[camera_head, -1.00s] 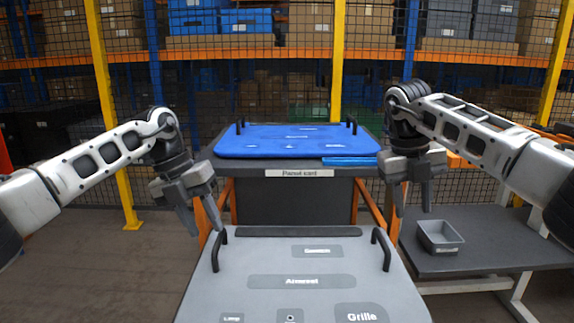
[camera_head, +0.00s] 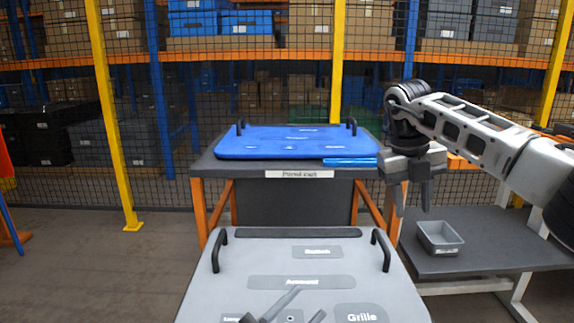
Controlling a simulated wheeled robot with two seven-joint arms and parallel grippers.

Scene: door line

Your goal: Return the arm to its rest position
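My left gripper (camera_head: 310,301) shows only in part at the bottom edge of the head view. Its two fingers are apart with nothing seen between them, in front of the lower middle of the grey panel (camera_head: 215,290); I cannot tell whether they touch it. The rest of the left arm is out of view. My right arm comes in from the right. Its gripper (camera_head: 413,200) points down, open and empty, above the gap between the panel cart (camera_head: 215,170) and the side table (camera_head: 500,258).
The grey panel has two black handles and labelled patches. A blue panel (camera_head: 240,145) with two handles and a blue strip (camera_head: 350,162) lie on the cart. A grey bin (camera_head: 438,237) stands on the side table. A mesh fence and shelves are behind.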

